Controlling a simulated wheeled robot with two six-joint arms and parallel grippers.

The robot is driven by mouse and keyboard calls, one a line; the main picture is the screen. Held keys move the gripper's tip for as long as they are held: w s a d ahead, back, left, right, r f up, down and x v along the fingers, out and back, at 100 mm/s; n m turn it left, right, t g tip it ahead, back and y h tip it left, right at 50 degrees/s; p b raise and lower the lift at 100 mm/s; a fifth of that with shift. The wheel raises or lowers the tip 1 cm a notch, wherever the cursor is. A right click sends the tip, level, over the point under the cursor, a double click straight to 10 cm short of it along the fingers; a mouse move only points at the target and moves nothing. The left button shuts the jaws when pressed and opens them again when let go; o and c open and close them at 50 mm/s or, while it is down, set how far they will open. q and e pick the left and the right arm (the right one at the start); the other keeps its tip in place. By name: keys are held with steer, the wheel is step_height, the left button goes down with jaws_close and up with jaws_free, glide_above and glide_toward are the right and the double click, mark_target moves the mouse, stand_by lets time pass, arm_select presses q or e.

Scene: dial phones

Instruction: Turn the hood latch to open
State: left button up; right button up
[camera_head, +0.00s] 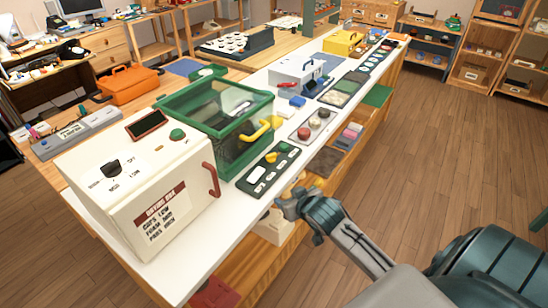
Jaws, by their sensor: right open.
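A green-framed hood (222,110) with clear panels stands on the white bench, just behind the white oven-like box. A yellow latch or handle (258,132) sits at its front right side; I cannot tell its exact turn position. My right gripper (286,200) is open and appears empty. It is at the bench's front edge, in front of and below the latch, apart from it. My left gripper is not in view.
The white box (138,190) with a red handle (211,179) stands nearest on the bench. Floor (440,170) to the right is clear.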

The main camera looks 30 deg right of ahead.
mark_target(272, 156)
steer(key=w+d+r+t, duration=0.2)
steer(key=w+d+r, duration=0.25)
steer(key=w, duration=0.25)
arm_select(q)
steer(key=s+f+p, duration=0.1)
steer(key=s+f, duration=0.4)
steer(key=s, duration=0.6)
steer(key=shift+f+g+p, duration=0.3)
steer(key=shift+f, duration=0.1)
arm_select(e)
steer(key=shift+m, duration=0.3)
steer(key=x, duration=1)
steer(key=shift+w+a+r, duration=0.15)
steer(key=shift+w+a, duration=0.1)
steer(key=shift+w, duration=0.05)
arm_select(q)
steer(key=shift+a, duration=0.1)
arm_select(e)
steer(key=c, duration=1)
